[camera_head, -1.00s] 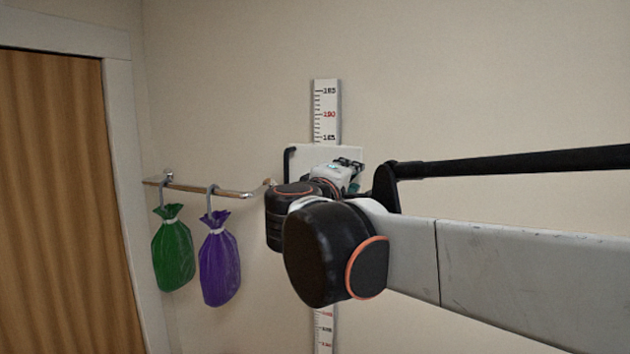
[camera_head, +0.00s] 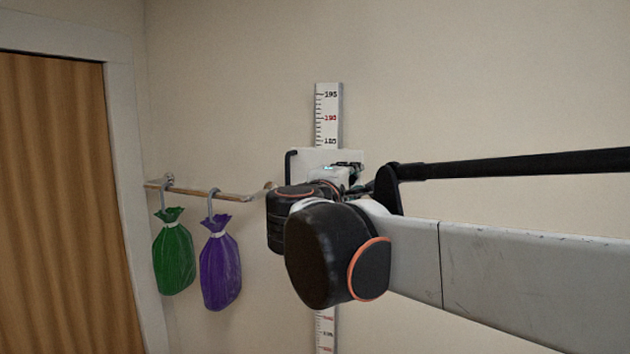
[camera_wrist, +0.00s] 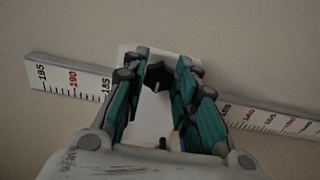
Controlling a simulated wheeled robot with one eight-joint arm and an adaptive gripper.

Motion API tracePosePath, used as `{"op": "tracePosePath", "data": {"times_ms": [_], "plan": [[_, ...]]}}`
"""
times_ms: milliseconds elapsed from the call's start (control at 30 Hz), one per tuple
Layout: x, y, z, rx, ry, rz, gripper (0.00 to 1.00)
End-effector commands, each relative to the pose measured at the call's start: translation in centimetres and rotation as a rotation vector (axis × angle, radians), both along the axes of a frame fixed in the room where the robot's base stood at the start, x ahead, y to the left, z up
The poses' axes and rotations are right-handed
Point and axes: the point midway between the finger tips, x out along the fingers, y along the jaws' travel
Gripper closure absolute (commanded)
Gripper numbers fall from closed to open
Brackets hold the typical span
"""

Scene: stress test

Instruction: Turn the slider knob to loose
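The black slider knob (camera_wrist: 158,76) sits on a white slider plate (camera_wrist: 150,120), seen in the wrist view. A small pale mark shows on the knob. My gripper (camera_wrist: 161,70) has its two teal-and-grey fingers spread, one on each side of the knob. A narrow gap seems to show beside the knob; contact cannot be made out. In the head view, the slider plate (camera_head: 300,160) shows on the wall behind my wrist, and my arm hides the knob. No readable "loose" label shows.
The slider rides on a white height ruler (camera_head: 328,115) fixed to the wall; it crosses the wrist view (camera_wrist: 75,80). Left of my arm, a wall rail (camera_head: 205,191) carries a green bag (camera_head: 174,258) and a purple bag (camera_head: 220,270). A brown wooden door (camera_head: 60,200) is at far left.

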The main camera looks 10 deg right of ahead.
Motion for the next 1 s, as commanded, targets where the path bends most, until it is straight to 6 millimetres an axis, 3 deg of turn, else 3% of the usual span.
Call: {"op": "tracePosePath", "data": {"times_ms": [33,67,533,1000], "plan": [[0.0,0.0,0.0,0.0,0.0,0.0,0.6],[0.0,0.0,0.0,0.0,0.0,0.0,0.54],[-0.7,0.6,0.0,0.001,-0.001,0.002,0.54],[-7.9,5.4,0.0,0.001,0.0,0.005,0.54]]}}
